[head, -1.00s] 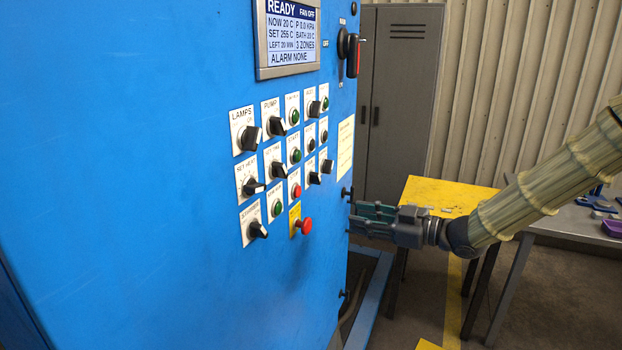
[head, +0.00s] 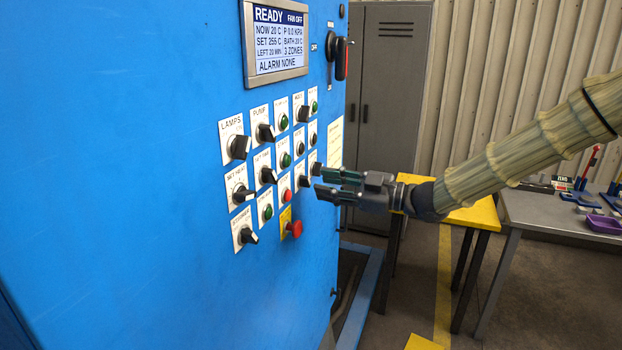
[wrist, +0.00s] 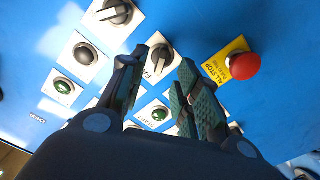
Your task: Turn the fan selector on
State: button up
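The fan selector (wrist: 161,58) is a black knob with a pale pointer line on a white plate marked FAN. In the wrist view it shows between and beyond my fingertips. In the head view it appears to be the dark knob (head: 301,184) just left of my gripper (head: 318,181). My gripper (wrist: 163,68) is open and empty, its two fingers pointing at the panel on either side of the knob. I cannot tell whether they touch it. The display (head: 279,40) reads FAN OFF.
A red ALL STOP button (wrist: 243,66) on a yellow plate sits close by; it also shows in the head view (head: 293,229). Other knobs and buttons crowd the blue panel (head: 130,150). A yellow table (head: 472,216) and a grey locker (head: 388,100) stand behind.

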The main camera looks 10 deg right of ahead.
aim_at(309, 181)
jog(key=shift+p+x, duration=0.5)
jog(key=shift+x, duration=1.75)
grip_shut()
